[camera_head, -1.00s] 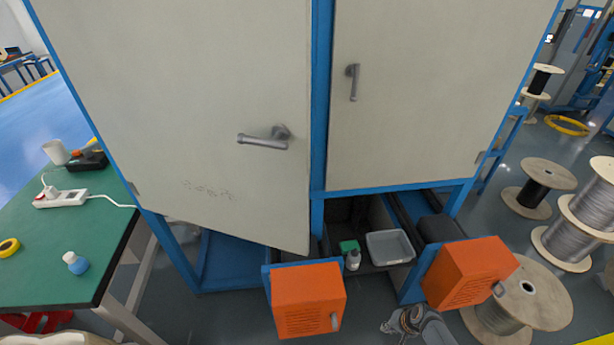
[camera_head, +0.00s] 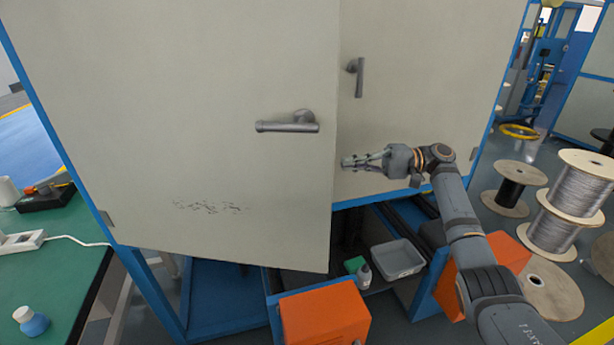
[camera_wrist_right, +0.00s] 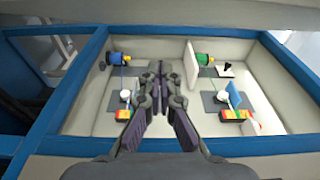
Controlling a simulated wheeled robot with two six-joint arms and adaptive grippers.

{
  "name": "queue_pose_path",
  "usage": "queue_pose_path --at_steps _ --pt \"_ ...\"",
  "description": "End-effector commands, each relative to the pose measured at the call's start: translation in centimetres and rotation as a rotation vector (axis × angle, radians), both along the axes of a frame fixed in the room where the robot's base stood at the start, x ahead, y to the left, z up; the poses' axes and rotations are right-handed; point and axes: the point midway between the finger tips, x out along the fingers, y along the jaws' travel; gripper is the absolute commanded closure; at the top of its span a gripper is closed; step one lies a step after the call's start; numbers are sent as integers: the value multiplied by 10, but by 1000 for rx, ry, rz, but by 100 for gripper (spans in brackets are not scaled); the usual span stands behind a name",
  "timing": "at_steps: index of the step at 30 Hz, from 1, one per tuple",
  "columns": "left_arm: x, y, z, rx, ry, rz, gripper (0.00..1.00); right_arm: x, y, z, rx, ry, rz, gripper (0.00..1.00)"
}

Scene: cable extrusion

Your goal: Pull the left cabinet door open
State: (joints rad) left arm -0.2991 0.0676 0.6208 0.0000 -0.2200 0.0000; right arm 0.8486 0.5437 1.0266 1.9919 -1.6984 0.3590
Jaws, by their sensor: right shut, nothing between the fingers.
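My left gripper is out of view.
The right cabinet door (camera_head: 420,90) is closed, with a vertical handle (camera_head: 358,78). Below are orange boxes (camera_head: 325,317) and a grey bin (camera_head: 397,259). Cable spools (camera_head: 577,190) stand at right. A green table (camera_head: 55,275) is at left.

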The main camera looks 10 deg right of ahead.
Motion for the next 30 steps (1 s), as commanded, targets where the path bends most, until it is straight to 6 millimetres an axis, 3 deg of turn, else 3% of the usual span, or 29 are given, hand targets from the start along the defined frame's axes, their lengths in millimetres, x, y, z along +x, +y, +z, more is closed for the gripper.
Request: queue_pose_path --at_steps 4,12,21,30 --pt "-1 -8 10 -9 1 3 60 4 31 3 3 -1 3 100" --pt "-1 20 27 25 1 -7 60 13 89 4 3 1 2 100" --pt "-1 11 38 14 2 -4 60 -20 100 1 -1 0 -1 100" --pt "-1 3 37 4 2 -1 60 -23 102 0 1 1 -2 100"
